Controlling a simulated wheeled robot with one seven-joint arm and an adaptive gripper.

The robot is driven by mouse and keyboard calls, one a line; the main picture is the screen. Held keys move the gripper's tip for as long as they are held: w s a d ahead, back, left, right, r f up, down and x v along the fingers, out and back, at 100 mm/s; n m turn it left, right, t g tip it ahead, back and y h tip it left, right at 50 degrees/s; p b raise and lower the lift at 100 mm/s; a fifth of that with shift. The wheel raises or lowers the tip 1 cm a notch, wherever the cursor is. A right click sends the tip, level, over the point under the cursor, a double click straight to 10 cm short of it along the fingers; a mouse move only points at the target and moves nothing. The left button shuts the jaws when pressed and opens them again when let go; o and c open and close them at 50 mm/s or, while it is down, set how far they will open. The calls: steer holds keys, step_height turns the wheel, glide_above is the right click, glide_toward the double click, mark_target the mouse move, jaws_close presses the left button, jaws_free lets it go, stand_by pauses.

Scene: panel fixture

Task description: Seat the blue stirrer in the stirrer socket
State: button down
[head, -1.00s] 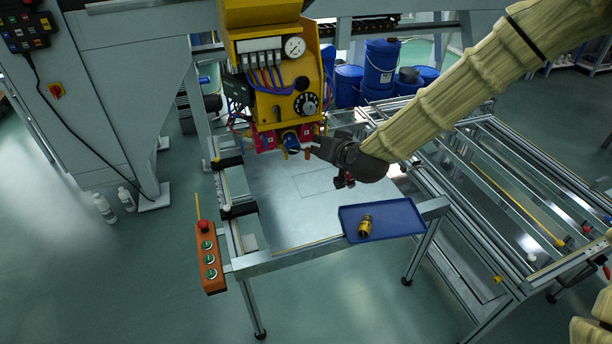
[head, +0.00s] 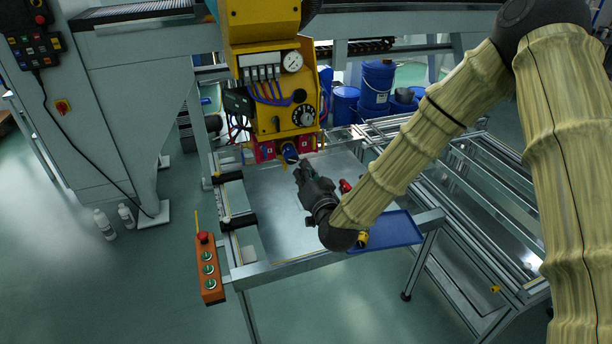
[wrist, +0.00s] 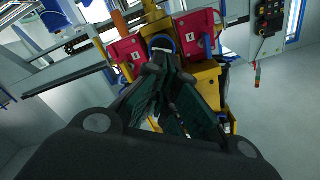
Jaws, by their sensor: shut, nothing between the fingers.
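A blue round part (head: 289,152), which looks like the blue stirrer, sits at the lower front of the yellow machine head between two red blocks. In the wrist view its blue rim (wrist: 163,40) shows just beyond my fingertips, the rest hidden behind them. My gripper (head: 299,167) is shut with nothing in it, close below and in front of the blue part; in the wrist view the fingers (wrist: 163,62) come together before it. I cannot tell whether they touch it. The stirrer socket cannot be told apart; it may be hidden behind the blue part.
The yellow machine head (head: 275,85) hangs over a metal table (head: 268,195). A blue tray (head: 400,229) at the table's front right holds a small yellow-and-dark cylinder (head: 362,238), partly behind my arm. An orange button box (head: 209,270) is at the front left. Red blocks (wrist: 128,50) flank the blue part.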

mark_target(294, 156)
steer(key=shift+x, duration=2.4)
steer(key=shift+x, duration=0.8)
steer(key=shift+s, duration=0.15)
